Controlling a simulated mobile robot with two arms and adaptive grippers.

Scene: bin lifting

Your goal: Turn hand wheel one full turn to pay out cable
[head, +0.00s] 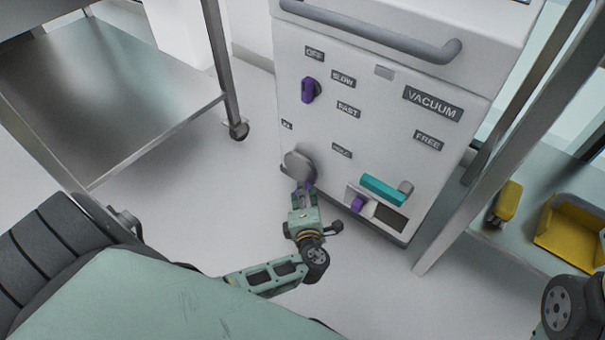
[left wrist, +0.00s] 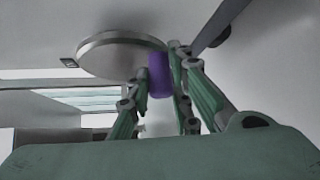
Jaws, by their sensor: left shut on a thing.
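The hand wheel (head: 299,165) is a round grey disc low on the front of the white machine. Its purple handle (head: 308,185) sticks out at the lower right of the disc. My left gripper (head: 306,194) is at the wheel, shut on the purple handle. In the left wrist view the grey wheel (left wrist: 112,54) shows above, and the purple handle (left wrist: 160,74) sits between the fingers of my left gripper (left wrist: 161,88). At the right edge of the head view part of my right arm shows, but its fingers are out of view.
The white machine (head: 368,105) carries a purple knob (head: 309,90), labels and a grey bar handle (head: 385,36). A teal lever (head: 383,190) sits at its lower right. A metal shelf cart (head: 120,90) stands left. A yellow bin (head: 570,230) rests on a shelf at right.

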